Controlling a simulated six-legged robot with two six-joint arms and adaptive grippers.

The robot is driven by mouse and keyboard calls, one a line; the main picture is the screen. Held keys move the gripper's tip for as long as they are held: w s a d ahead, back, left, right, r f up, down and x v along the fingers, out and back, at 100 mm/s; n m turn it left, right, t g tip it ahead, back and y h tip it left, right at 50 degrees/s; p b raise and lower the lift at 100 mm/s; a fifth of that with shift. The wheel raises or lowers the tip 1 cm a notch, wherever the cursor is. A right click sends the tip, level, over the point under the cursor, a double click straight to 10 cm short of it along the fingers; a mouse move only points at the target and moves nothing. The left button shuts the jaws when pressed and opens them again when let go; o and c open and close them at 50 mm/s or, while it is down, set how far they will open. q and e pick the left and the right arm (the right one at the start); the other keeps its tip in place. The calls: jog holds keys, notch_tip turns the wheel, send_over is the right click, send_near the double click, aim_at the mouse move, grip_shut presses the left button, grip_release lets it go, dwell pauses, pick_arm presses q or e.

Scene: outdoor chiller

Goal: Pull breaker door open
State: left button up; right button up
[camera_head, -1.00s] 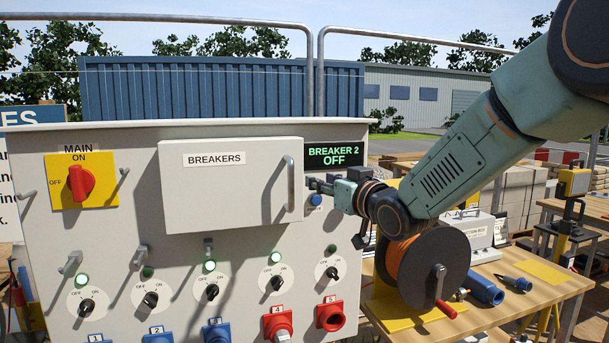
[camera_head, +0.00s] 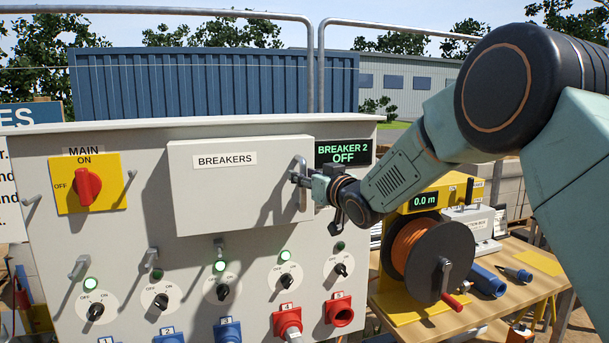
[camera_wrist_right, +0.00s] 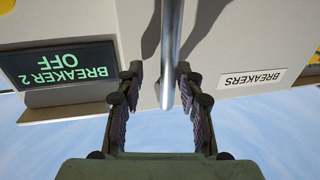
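The breaker door (camera_head: 232,190) is a closed-looking grey panel labelled BREAKERS on the front of the grey cabinet. Its vertical metal handle (camera_head: 301,170) is on the door's right side. My right gripper (camera_head: 296,178) is at the handle. In the right wrist view the handle bar (camera_wrist_right: 171,50) runs between the two fingers of the right gripper (camera_wrist_right: 158,82). The fingers are open, with a gap on each side of the bar. My left gripper is not in view.
A display (camera_head: 343,152) right of the door reads BREAKER 2 OFF. A red-on-yellow main switch (camera_head: 88,186) is at left. Knobs, lit indicators and sockets fill the panel below. A cable reel (camera_head: 432,262) stands on a wooden table (camera_head: 515,312) at right.

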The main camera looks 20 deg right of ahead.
jog(key=shift+s+a+r, duration=0.1)
jog(key=shift+a, duration=0.3)
jog(key=shift+a+r, duration=0.1)
jog(key=shift+a, duration=0.05)
jog(key=shift+c, duration=0.7)
jog(key=shift+d, duration=0.35)
jog(key=c, duration=0.6)
jog(key=shift+a, duration=0.2)
grip_shut()
